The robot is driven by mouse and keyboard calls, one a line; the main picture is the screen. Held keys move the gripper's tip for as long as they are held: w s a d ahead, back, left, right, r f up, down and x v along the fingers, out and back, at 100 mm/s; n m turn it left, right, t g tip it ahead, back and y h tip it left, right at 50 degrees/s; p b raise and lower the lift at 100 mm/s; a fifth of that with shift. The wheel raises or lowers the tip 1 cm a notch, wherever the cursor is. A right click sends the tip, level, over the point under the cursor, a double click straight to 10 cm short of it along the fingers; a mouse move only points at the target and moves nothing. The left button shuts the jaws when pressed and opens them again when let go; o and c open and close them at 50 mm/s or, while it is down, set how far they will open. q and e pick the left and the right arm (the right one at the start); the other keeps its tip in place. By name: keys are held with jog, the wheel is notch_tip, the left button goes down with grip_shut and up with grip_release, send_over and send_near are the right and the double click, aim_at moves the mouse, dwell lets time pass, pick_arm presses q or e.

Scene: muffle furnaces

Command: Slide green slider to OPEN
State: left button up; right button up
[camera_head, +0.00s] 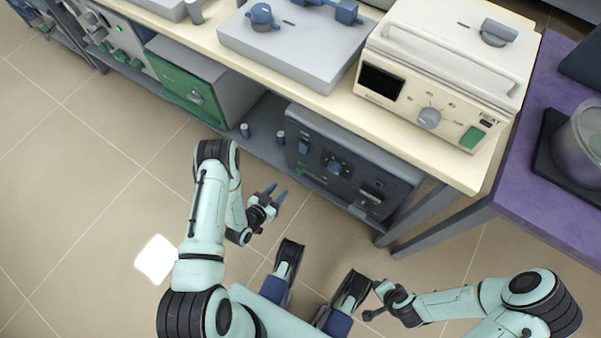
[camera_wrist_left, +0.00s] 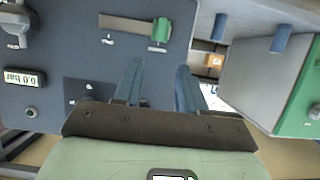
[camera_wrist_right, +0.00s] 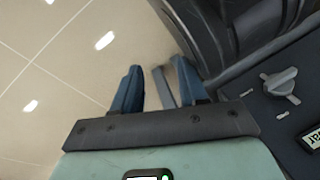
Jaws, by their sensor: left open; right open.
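The green slider (camera_wrist_left: 160,30) sits at the right end of a brown horizontal track (camera_wrist_left: 125,25) on a dark panel, in the left wrist view. Small white marks under both track ends are too small to read. The panel belongs to the dark furnace (camera_head: 345,165) on the lower shelf in the head view. My left gripper (camera_head: 277,192) is open and empty in front of that furnace; in the left wrist view its blue fingers (camera_wrist_left: 158,82) point at the panel, apart from the slider. My right gripper (camera_wrist_right: 158,85) is open and empty, with floor behind its fingers.
A green-fronted box (camera_head: 190,92) stands left of the dark furnace, with two small blue-grey cylinders (camera_head: 262,133) between them. The cream tabletop (camera_head: 290,88) overhangs the shelf, carrying a cream furnace (camera_head: 445,65). A purple table (camera_head: 535,165) is at right. Floor in front is clear.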

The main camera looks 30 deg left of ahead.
aim_at(296, 172)
pick_arm(q)
jog(key=b+x, duration=0.3)
jog(key=x, duration=0.8)
jog(key=shift+b, duration=0.4)
jog(key=shift+w+f, duration=0.2)
jog(key=shift+w, duration=0.3)
pick_arm(e)
jog(key=s+d+f+g, duration=0.1)
jog(key=s+f+g, duration=0.2)
jog(key=s+f, duration=0.2)
jog(key=shift+s+f+m, duration=0.3)
jog(key=shift+s, duration=1.45)
